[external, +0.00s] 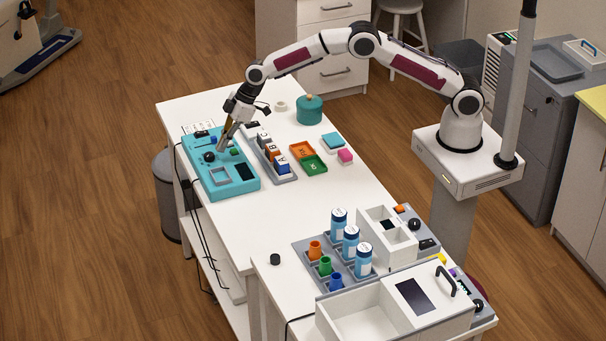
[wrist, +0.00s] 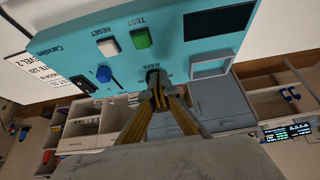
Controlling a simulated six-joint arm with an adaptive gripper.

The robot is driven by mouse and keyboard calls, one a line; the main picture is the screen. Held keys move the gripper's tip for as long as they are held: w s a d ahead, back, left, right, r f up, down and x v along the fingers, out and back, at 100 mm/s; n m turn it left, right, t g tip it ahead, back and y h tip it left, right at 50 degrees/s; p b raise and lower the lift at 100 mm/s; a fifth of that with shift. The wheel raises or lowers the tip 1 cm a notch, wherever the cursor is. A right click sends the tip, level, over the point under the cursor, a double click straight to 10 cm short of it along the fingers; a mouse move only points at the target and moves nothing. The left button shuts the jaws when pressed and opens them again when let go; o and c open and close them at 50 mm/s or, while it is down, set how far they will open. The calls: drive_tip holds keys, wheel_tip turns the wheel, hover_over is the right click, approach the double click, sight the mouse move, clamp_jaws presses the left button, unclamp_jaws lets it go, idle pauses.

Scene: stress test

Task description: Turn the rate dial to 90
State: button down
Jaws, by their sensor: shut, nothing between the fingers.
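The teal control panel (external: 243,187) lies at the far left end of the white table. It carries a white RESET button (wrist: 108,47), a green TEST button (wrist: 142,39), a blue lever (wrist: 104,74) and a RATE label. A black round knob (external: 209,156) shows on the panel in the external view. My gripper (external: 221,149) points down at the panel, its fingers shut and empty. In the wrist view its fingertips (wrist: 155,78) are beside the RATE label and cover that spot. The dial's pointer and setting cannot be read, and I cannot tell whether the fingers touch it.
The panel also has a dark screen (wrist: 218,21), a grey-white square frame (wrist: 211,64) and a black switch (wrist: 83,85). A rack of lettered blocks (external: 284,178) stands right of the panel. The table's middle front is clear.

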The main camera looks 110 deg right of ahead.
drive_tip(key=shift+r, duration=2)
drive_tip(key=shift+d, duration=0.1)
drive_tip(key=shift+w+d+r, duration=0.1)
drive_tip(key=shift+d+r, duration=0.15)
drive_tip(key=shift+d, duration=0.25)
drive_tip(key=shift+d+r, duration=0.25)
drive_tip(key=shift+d, duration=0.25)
drive_tip(key=shift+f, duration=0.2)
drive_tip(key=shift+f, duration=3.3)
drive_tip(key=shift+w+a, duration=0.1)
drive_tip(key=shift+w, duration=0.15)
drive_tip(key=shift+a, duration=0.7)
drive_tip(key=shift+s, duration=0.4)
